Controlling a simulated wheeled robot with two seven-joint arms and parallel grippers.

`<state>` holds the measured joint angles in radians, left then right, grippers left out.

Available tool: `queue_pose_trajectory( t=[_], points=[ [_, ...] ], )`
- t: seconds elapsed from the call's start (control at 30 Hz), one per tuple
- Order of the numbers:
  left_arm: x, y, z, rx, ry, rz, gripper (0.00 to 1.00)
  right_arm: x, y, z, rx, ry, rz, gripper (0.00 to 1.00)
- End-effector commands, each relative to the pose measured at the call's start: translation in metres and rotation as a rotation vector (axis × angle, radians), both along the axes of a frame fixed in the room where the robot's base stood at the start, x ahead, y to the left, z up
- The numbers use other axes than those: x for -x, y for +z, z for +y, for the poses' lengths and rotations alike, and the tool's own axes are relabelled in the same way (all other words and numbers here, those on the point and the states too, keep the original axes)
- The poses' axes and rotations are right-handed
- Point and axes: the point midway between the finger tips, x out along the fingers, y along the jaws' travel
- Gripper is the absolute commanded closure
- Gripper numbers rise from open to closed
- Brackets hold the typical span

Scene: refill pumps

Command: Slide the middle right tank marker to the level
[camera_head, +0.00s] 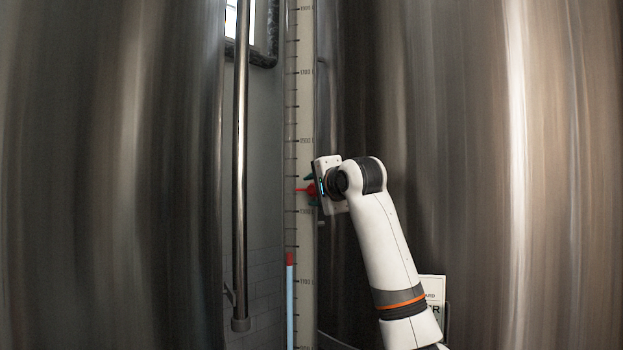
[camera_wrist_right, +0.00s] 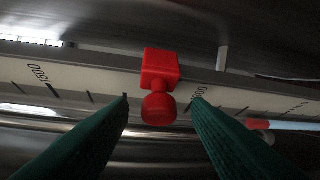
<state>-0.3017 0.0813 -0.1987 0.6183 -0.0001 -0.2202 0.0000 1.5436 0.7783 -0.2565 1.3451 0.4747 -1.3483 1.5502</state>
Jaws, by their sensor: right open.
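The red tank marker (camera_head: 302,189) sits on a pale vertical scale (camera_head: 305,110) between two steel tanks. In the right wrist view the marker (camera_wrist_right: 160,78) is a red block with a round knob pointing toward me. My right gripper (camera_head: 310,187) is at the marker's height, and its green fingers (camera_wrist_right: 160,103) are open, one on each side of the knob with gaps. The level tube shows pale blue liquid (camera_head: 290,310) topped by a red piece (camera_head: 289,258), clearly lower than the marker. My left gripper is not in view.
Large curved steel tanks stand at left (camera_head: 110,180) and right (camera_head: 510,180), close to the scale. A vertical metal pipe (camera_head: 240,170) runs left of the scale. A white sign (camera_head: 433,288) is partly hidden behind my right arm.

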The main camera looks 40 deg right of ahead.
Motion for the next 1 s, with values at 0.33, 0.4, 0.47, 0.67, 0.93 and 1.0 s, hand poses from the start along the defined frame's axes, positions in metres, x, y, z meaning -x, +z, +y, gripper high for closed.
queue_pose_trajectory(
  t=[0.33,0.4,0.47,0.67,0.93,1.0],
  points=[
    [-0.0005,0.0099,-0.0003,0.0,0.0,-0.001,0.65,-0.0146,-0.0026,-0.0048,0.001,0.0,-0.001,0.56],
    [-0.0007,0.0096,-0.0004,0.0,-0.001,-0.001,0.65,-0.0145,-0.0027,-0.0047,0.001,0.0,-0.001,0.56],
    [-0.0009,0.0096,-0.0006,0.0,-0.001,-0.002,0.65,-0.0144,-0.0027,-0.0048,0.001,0.0,-0.001,0.56],
    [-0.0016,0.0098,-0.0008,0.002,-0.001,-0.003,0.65,-0.0143,-0.0024,-0.0046,0.001,0.0,-0.001,0.89],
    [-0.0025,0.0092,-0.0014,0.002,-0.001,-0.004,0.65,-0.0141,-0.003,-0.0045,0.001,0.0,0.0,1.0],
    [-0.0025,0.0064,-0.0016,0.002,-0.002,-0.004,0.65,-0.013,-0.0054,-0.0046,0.001,0.0,0.0,1.0]
  ],
)
